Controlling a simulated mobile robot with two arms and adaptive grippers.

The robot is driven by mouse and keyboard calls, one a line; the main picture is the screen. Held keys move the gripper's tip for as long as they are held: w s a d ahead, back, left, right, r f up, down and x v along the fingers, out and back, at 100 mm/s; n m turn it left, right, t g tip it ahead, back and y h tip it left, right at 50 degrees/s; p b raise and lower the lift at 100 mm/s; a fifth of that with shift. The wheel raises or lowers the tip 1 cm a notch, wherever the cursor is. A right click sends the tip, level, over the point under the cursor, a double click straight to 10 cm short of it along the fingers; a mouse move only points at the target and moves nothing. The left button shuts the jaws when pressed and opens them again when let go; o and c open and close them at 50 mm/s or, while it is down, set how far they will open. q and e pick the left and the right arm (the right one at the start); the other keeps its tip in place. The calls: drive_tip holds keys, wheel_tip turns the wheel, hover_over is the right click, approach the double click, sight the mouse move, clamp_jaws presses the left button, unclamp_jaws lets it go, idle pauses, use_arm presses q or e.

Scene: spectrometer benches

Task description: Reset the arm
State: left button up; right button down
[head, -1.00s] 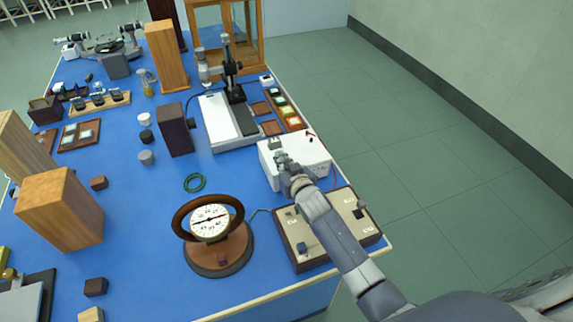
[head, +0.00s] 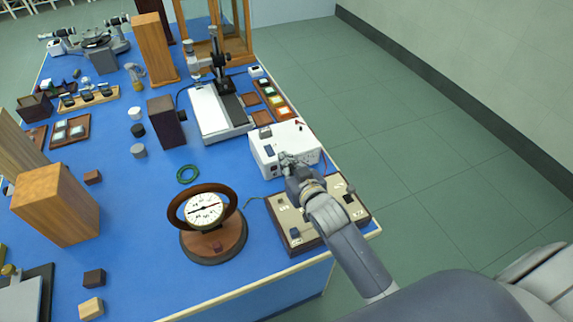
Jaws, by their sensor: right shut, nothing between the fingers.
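My right arm comes in from the lower right over the bench's near right corner. My right gripper (head: 290,163) is shut and empty. In the picture it overlaps the front of a white box (head: 296,139) with a small display and a red part on its top. I cannot tell whether it touches the box. Below it is a wooden-edged control box (head: 283,224) with switches, partly hidden by my arm. My left gripper is not in view.
The blue bench (head: 140,230) holds a round dial gauge (head: 205,209) on a wooden base, a green ring (head: 188,174), wooden blocks (head: 56,204) and a microscope-like stand (head: 218,65). Open green floor (head: 440,170) lies to the right of the bench.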

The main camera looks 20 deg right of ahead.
drive_tip(key=shift+s, duration=0.1)
idle(0.5)
drive_tip(key=s+f+g, duration=0.2)
drive_tip(key=s, duration=0.2)
drive_tip(key=s+f+g, duration=0.1)
drive_tip(key=s+f, duration=0.1)
drive_tip(key=s, duration=0.3)
drive_tip(key=s+f+g, duration=0.2)
drive_tip(key=s, duration=0.2)
drive_tip(key=shift+s+d+g+h, duration=0.15)
drive_tip(key=shift+s+g+h, duration=0.15)
drive_tip(key=s+f+n+g, duration=0.15)
drive_tip(key=s+g, duration=0.45)
drive_tip(key=s, duration=1.1)
wheel_tip(320, 180, down, 29)
drive_tip(key=s+g+b, duration=0.1)
drive_tip(key=s+b, duration=0.1)
drive_tip(key=s+d+f+g+b, duration=0.1)
drive_tip(key=s+d+f+b, duration=0.1)
drive_tip(key=s+f, duration=1.4)
drive_tip(key=shift+s+d+f, duration=0.15)
drive_tip(key=shift+f, duration=0.2)
drive_tip(key=shift+n, duration=0.25)
